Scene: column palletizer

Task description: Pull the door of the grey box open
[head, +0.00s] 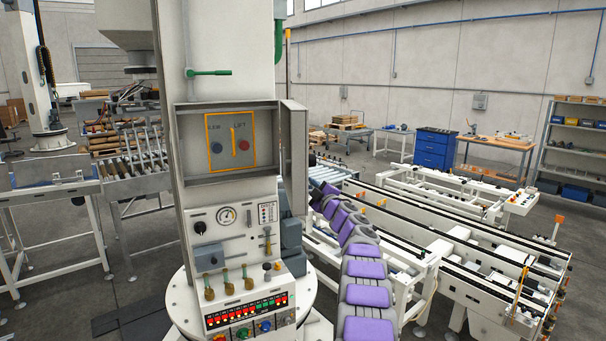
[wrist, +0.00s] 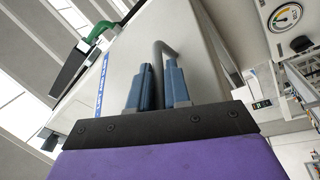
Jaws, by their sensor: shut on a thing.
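The grey box (head: 190,135) is set into the pale column, and its front stands open. Inside are a yellow-outlined panel with a blue knob, a red knob and a yellow lever. Its door (head: 294,150) is swung out at the right side, seen nearly edge-on in the head view. In the wrist view the door face (wrist: 120,65) fills the middle, with a bent grey handle (wrist: 159,55). My gripper (wrist: 158,68) has its two blue fingers shut on the handle. In the head view the door hides my gripper and the handle.
A gauge and valve panel (head: 235,230) sits below the box, with a row of lit buttons lower down. A green lever (head: 210,72) juts out above the box. White conveyor frames (head: 450,250) stand to the right of my arm.

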